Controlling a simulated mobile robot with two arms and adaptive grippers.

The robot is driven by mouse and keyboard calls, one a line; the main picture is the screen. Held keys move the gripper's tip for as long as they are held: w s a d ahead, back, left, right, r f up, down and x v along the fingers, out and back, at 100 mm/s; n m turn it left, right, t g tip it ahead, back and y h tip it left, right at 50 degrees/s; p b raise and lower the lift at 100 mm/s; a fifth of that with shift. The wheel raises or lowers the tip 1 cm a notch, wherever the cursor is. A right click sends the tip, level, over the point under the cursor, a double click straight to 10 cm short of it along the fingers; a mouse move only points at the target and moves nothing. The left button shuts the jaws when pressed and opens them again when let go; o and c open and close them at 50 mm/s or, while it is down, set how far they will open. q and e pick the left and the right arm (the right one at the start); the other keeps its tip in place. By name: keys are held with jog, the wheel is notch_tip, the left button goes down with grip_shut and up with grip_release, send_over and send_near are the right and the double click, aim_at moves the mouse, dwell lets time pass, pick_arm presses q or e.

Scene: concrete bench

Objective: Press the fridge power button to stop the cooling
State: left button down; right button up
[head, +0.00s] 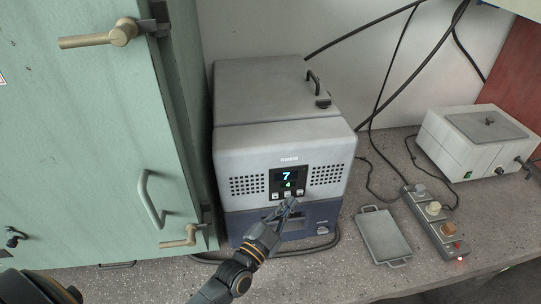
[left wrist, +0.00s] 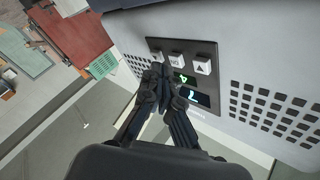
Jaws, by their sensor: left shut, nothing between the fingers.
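The fridge (head: 240,140) is a grey and blue box on the bench, with a black control panel (head: 276,176) on its front. The lit display (head: 286,176) reads a bluish 7 over a green 4. A row of three pale buttons (head: 288,194) sits below it; the row also shows in the left wrist view (left wrist: 202,65). I cannot tell which is the power button. My left gripper (head: 291,203) is shut and empty, its fingertips just at the button row. In the left wrist view the fingertips (left wrist: 161,72) overlap the panel near the left and middle buttons; contact is unclear.
A green cabinet (head: 90,130) with handles stands close on the left. To the right lie a grey tray (head: 384,236), a power strip (head: 436,222) with plugs and a lit red light, and a white box device (head: 470,140). Black cables hang behind them.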

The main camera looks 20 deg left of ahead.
pick_arm(q)
jog(key=s+d+p, duration=0.2)
jog(key=s+d, duration=0.1)
jog(key=s, duration=0.2)
jog(key=shift+d, duration=0.25)
dwell(0.3)
dwell(0.7)
